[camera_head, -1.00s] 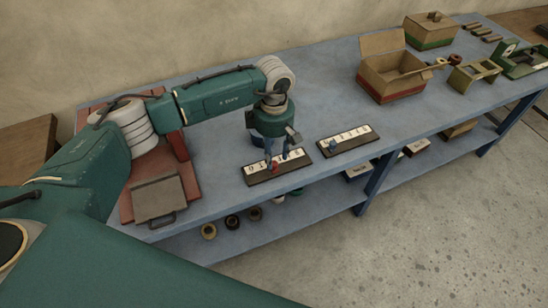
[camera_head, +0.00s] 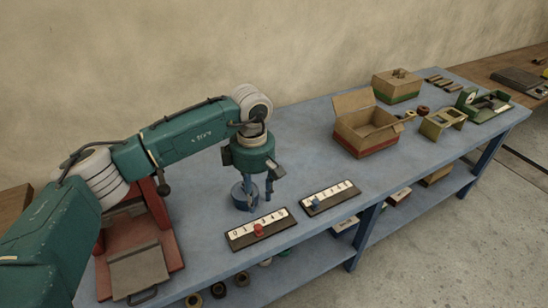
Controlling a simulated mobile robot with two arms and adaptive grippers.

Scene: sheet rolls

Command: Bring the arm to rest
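My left gripper (camera_head: 260,196) points down above the blue table (camera_head: 300,140), behind the near number strip (camera_head: 240,238). Its two fingers are apart with nothing seen between them. A red slider (camera_head: 258,230) sits around the middle of that strip. The gripper is clear of it. My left arm reaches in from the left, bent at the elbow. A dark blue round block (camera_head: 239,190) stands just behind and left of the fingers, partly hidden by them. My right gripper is not in view.
A second number strip (camera_head: 335,194) with a blue slider (camera_head: 315,203) lies to the right. A red stand (camera_head: 165,225) is at the left. The table's middle is clear.

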